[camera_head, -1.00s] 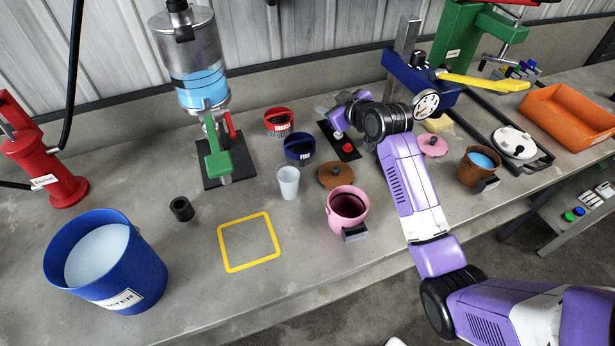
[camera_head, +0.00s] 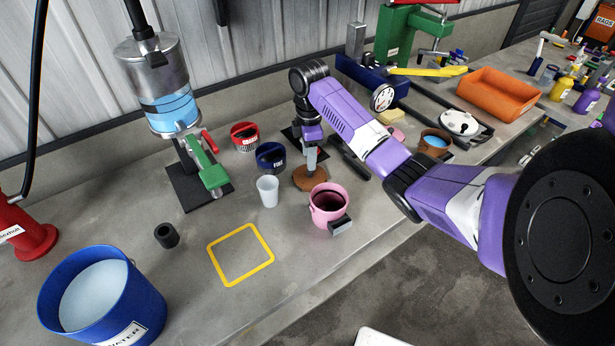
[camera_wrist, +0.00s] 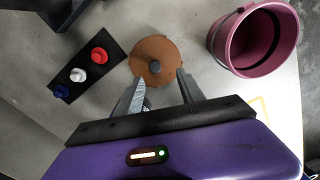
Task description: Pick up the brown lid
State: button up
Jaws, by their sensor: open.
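Nothing is between the fingers except bench and the lid's edge.
The pink pot (camera_head: 328,203) stands close to the right of the lid, also seen in the wrist view (camera_wrist: 225,42). A white cup (camera_head: 268,192) and a blue tub (camera_head: 270,158) stand to the left. A black plate with coloured knobs (camera_wrist: 84,72) lies beside the lid.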

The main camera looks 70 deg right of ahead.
aim_at(310, 174)
jog(key=shift+d+f+p, duration=0.25)
jog(key=shift+f, duration=1.25)
jog(key=shift+d+f+p, duration=0.2)
jog(key=shift+f+p, duration=0.05)
jog(key=shift+f, duration=1.2)
grip_shut()
